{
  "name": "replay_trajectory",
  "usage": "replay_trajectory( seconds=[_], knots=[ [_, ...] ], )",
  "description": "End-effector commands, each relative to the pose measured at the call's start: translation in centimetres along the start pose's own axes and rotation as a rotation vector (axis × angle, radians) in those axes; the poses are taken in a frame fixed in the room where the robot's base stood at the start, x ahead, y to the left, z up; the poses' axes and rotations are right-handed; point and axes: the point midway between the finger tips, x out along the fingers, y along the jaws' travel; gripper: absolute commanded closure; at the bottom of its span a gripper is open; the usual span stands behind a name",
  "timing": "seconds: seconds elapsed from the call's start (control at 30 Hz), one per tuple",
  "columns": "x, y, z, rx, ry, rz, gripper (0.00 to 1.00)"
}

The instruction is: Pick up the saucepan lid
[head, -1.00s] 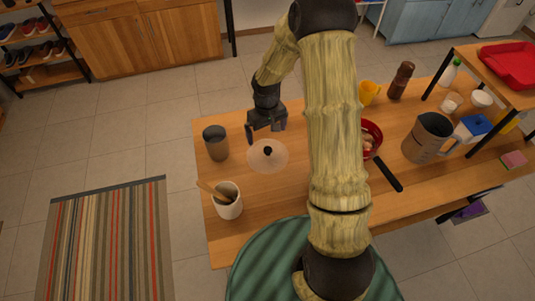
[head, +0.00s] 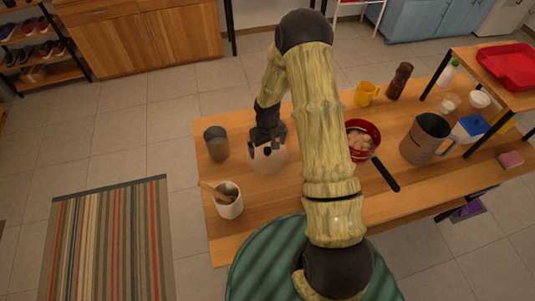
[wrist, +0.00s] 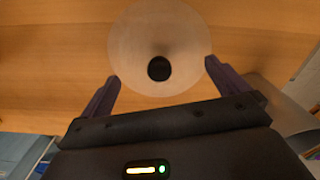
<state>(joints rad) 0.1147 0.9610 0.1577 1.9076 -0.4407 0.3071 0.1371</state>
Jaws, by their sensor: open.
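The saucepan lid (head: 270,161) is a pale, translucent disc with a dark round knob, lying on the wooden table. It also shows in the wrist view (wrist: 160,35), with its black knob (wrist: 159,68) between and just beyond my fingertips. My gripper (head: 266,149) is over the lid, pointing down near the knob. In the wrist view my gripper (wrist: 162,84) is open, with one dark finger on each side of the knob and nothing held. I cannot tell the exact height of the fingertips above the lid.
A grey metal cup (head: 216,146) stands close left of the lid. A white pot (head: 228,203) with a wooden utensil stands in front. A red saucepan (head: 374,134) with food is to the right, its black handle (head: 386,175) pointing forward. A yellow mug (head: 367,94) stands behind.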

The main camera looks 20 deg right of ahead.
Motion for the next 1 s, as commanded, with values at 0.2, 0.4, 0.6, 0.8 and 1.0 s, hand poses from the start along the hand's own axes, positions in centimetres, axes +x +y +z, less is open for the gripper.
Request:
replay_trajectory(
  seconds=[0.2, 0.4, 0.6, 0.8, 1.0],
  knots=[
    [2.3, 0.1, 0.1, 0.000, -0.001, 0.001, 0.00],
    [2.6, 0.1, 0.0, 0.000, 0.001, 0.001, 0.00],
    [2.6, 0.1, 0.0, 0.000, 0.001, 0.001, 0.00],
    [2.6, 0.1, 0.0, 0.000, 0.001, 0.001, 0.04],
    [2.6, 0.1, 0.0, 0.000, 0.000, 0.000, 0.43]
  ],
)
